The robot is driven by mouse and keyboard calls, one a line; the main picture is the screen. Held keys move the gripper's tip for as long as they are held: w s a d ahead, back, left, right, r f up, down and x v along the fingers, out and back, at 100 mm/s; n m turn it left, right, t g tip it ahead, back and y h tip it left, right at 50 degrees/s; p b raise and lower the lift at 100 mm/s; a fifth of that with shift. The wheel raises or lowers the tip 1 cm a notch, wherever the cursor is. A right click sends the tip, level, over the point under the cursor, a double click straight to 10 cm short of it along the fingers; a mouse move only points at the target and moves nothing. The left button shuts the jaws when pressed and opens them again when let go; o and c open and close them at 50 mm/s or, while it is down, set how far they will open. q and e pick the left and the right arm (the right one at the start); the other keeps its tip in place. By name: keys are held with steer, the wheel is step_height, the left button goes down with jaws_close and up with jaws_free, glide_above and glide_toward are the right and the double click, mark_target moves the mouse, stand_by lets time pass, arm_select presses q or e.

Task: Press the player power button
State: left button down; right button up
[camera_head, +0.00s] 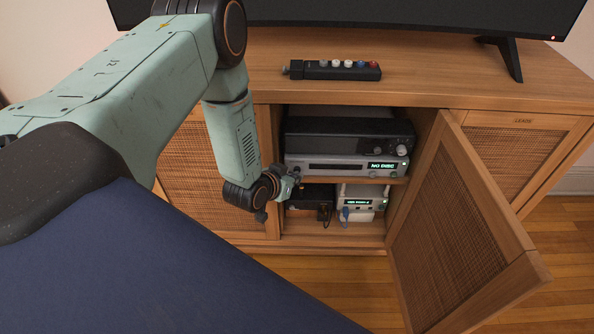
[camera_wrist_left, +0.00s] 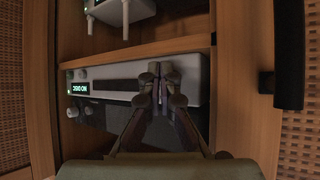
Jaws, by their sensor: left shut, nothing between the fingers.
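The silver player (camera_head: 335,168) sits on the upper shelf of the open cabinet bay, with a lit "NO DISC" display at its right end. In the left wrist view the player (camera_wrist_left: 115,77) appears upside down, with its display at the left. My left gripper (camera_head: 293,175) is shut and empty at the player's left end. In the left wrist view the gripper's fingertips (camera_wrist_left: 160,80) are in front of the player's face and cover part of it. I cannot tell whether they touch it. I cannot make out the power button; the gripper may hide it. My right gripper is not in view.
A black unit (camera_head: 345,138) rests above the player. A black box (camera_head: 308,197) and a white device (camera_head: 364,204) stand below. The cabinet door (camera_head: 450,240) hangs open on the right. A remote-like black bar (camera_head: 335,73) lies on the cabinet top, under the television (camera_head: 420,10).

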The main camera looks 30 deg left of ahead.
arm_select(q)
steer(key=shift+s+d, duration=0.1)
steer(key=shift+s, duration=0.15)
steer(key=s+d, duration=0.1)
steer(key=s+d+p, duration=0.1)
steer(key=s, duration=0.1)
steer(key=s+d, duration=0.1)
steer(key=s, duration=0.1)
stand_by(0.5)
